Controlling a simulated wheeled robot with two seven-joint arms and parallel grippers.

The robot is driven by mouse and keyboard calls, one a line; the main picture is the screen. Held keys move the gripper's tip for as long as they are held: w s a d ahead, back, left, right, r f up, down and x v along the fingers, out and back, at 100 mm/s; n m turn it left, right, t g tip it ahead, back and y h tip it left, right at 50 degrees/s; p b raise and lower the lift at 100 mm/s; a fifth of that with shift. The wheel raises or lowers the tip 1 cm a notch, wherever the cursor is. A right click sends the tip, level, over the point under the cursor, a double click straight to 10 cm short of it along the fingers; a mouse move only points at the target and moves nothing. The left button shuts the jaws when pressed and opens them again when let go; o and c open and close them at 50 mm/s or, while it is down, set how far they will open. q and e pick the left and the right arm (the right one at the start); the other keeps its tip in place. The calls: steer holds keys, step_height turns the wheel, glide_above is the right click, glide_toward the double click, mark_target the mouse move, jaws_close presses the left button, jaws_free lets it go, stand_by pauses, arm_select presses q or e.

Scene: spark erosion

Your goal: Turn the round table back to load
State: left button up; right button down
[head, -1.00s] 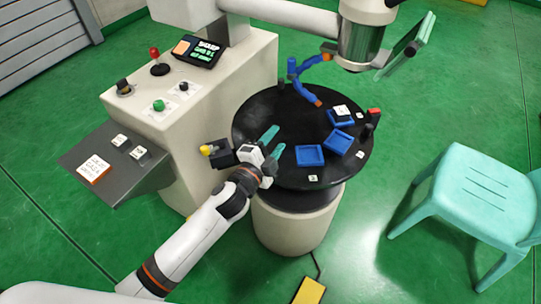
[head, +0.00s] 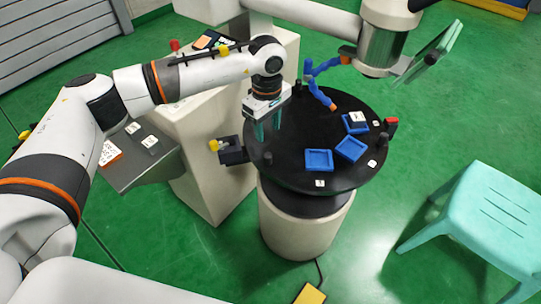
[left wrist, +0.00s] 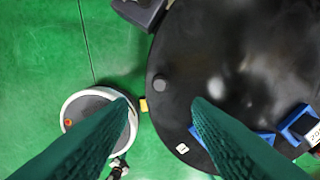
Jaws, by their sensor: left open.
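The round table (head: 300,125) is a black disc on a pale drum. It also fills the right of the left wrist view (left wrist: 220,50). Short dark pegs stand near its rim, one at the left (head: 268,158) and one at the right (head: 382,141). The left peg shows in the left wrist view (left wrist: 160,85), beyond and between my fingers. My left gripper (head: 267,131) points down over the left part of the table, open and empty, with teal fingers. In the left wrist view its fingers (left wrist: 160,102) stand wide apart. I cannot tell any contact with the peg.
Blue trays (head: 319,160) lie on the table's right half. A black block with a yellow knob (head: 213,146) sits at its left edge. A teal stool (head: 490,215) stands right.

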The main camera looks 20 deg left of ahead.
mark_target(267, 154)
arm_select(q)
step_height(267, 154, down, 12)
steer(key=shift+a+r+p, duration=0.1)
steer(key=shift+p, duration=0.4)
jaws_close()
